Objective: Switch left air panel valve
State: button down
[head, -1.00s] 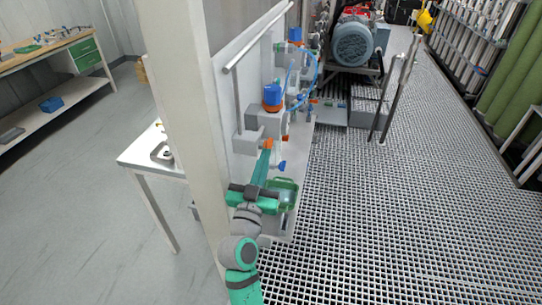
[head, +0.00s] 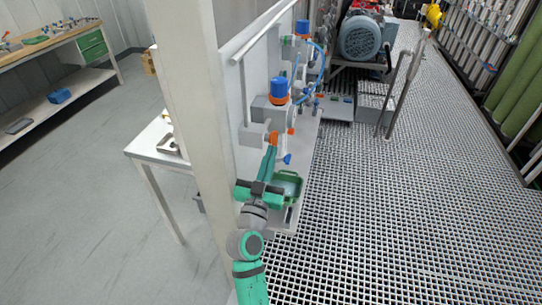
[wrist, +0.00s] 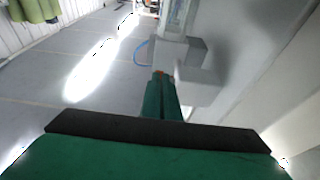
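The air panel (head: 262,75) is an upright pale board with fittings, behind a pale post. An orange valve handle (head: 272,138) shows low on the panel's near side, beside a grey block. My gripper (head: 271,148) reaches up to it from below, its green fingers close together. In the wrist view the fingers of my gripper (wrist: 160,78) are nearly parallel with a narrow gap, and a bit of the orange handle (wrist: 160,73) shows between their tips. The fingers hide most of the handle, so its exact angle is hard to tell.
Blue-capped regulators (head: 278,90), a blue hose and a small blue knob (head: 288,159) are close to my gripper. A green tray (head: 289,187) lies just right of my wrist. A white table (head: 150,150) stands left of the post.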

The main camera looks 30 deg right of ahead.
jog(key=shift+d+f+g, duration=0.3)
jog(key=shift+d+f, duration=0.2)
jog(key=shift+d, duration=0.05)
jog(key=s+a+f, duration=0.5)
jog(key=a+f, duration=0.1)
jog(key=f, duration=0.2)
jog(key=shift+s+a, duration=0.15)
jog(key=shift+s, duration=0.05)
dwell(0.4)
